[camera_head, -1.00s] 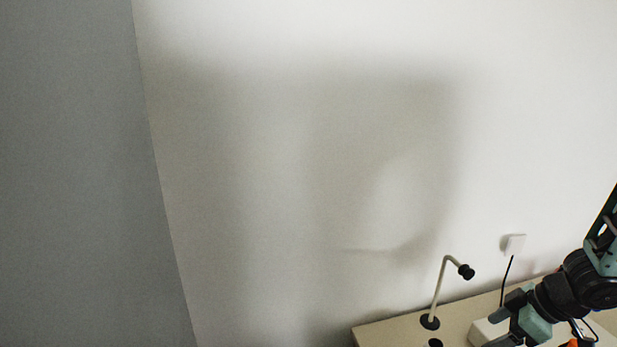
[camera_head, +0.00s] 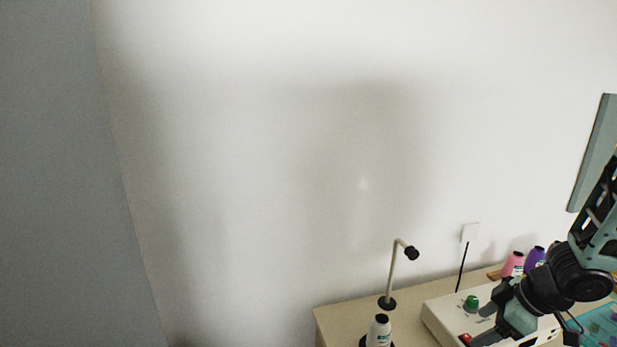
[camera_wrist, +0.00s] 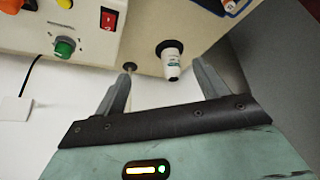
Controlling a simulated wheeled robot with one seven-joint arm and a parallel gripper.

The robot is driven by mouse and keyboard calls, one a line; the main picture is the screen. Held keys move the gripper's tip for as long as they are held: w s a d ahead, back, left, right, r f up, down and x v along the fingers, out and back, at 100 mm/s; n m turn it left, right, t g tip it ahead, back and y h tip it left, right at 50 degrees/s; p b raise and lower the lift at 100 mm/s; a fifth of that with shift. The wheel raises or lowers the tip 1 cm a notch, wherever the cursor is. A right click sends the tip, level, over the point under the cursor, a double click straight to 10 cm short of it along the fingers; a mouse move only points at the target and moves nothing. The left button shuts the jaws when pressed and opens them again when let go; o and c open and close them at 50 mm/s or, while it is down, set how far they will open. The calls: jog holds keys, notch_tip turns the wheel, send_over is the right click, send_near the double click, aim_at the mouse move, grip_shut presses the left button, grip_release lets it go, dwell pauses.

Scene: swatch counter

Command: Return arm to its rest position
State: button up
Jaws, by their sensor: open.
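My arm (camera_head: 565,282) comes in from the right edge of the head view and reaches down over the counter. My gripper (camera_head: 484,326) is at its end, over the white machine box. In the wrist view my gripper (camera_wrist: 161,69) has its two fingers spread apart with nothing held between them. A white thread cone (camera_wrist: 172,66) shows between and beyond the fingers, standing on the counter apart from them. The same cone shows at the bottom of the head view (camera_head: 379,334).
The counter (camera_head: 340,318) carries the machine box (camera_head: 440,317) with a green knob (camera_head: 472,301) and red switch (camera_head: 465,338), a bent rod stand (camera_head: 393,272), and pink (camera_head: 514,263) and purple (camera_head: 535,257) cones. A teal panel (camera_head: 595,150) is on the wall. Space above the counter's left is clear.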

jog(key=s+a+r+m+h+b, duration=0.1)
jog(key=a+r+h+b, duration=0.15)
jog(key=a, duration=0.45)
jog(key=s+a+r+m+h+b, duration=0.1)
jog(key=s+a+b, duration=0.15)
jog(key=a, duration=0.45)
jog(key=s+a+g+b, duration=0.2)
jog(key=s+a, duration=0.3)
jog(key=s, duration=0.4)
jog(key=s+a+r+g+b, duration=0.1)
jog(key=s+a+g+b, duration=0.1)
jog(key=s+a, duration=0.3)
jog(key=s, duration=0.4)
jog(key=shift+a+r, duration=0.25)
